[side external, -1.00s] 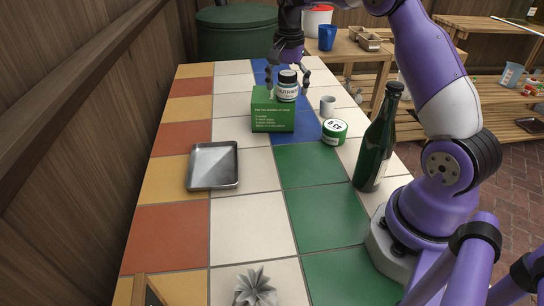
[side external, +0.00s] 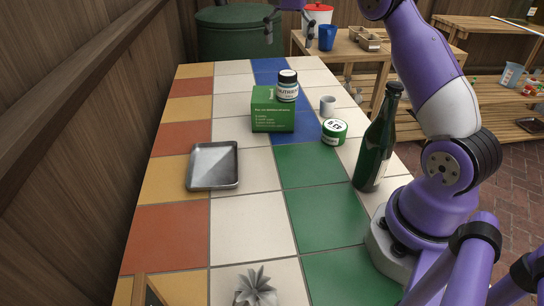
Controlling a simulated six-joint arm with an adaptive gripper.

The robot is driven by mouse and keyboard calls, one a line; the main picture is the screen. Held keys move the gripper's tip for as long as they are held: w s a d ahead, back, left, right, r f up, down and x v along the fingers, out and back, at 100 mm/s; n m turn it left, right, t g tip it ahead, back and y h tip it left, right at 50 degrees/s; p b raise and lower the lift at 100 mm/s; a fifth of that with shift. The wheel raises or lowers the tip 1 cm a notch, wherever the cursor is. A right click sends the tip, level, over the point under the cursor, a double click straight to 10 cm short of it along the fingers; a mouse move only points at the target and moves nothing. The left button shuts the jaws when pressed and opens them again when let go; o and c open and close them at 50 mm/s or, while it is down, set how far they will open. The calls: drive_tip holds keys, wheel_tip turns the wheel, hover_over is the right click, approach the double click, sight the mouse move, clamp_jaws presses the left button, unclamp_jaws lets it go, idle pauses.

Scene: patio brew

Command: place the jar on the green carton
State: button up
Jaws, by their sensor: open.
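The jar (side external: 287,88) is dark with a white label and a black lid. It stands upright on top of the green carton (side external: 273,119), toward the carton's right side. The carton sits on the tiled table. My gripper (side external: 289,34) is only partly in view at the top edge, above and apart from the jar, with its fingers spread. Nothing shows between the fingers.
Right of the carton are a small white cup (side external: 327,105) and a green round tin (side external: 334,131). A dark green bottle (side external: 376,145) stands further right. A metal tray (side external: 212,166) lies on the left.

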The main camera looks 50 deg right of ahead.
drive_tip(key=shift+r, duration=0.5)
drive_tip(key=s+a+r+n+t, duration=0.2)
drive_tip(key=s+a+r+n, duration=0.15)
drive_tip(key=a, duration=0.35)
drive_tip(key=s+a+f+n+t, duration=0.3)
drive_tip(key=s+a+f+n, duration=0.5)
drive_tip(key=s, duration=0.5)
drive_tip(key=a+n, duration=0.2)
drive_tip(key=n, duration=0.1)
drive_tip(key=shift+s+a+f+t, duration=0.2)
drive_tip(key=shift+s+a+t, duration=0.05)
drive_tip(key=shift+s+t, duration=0.05)
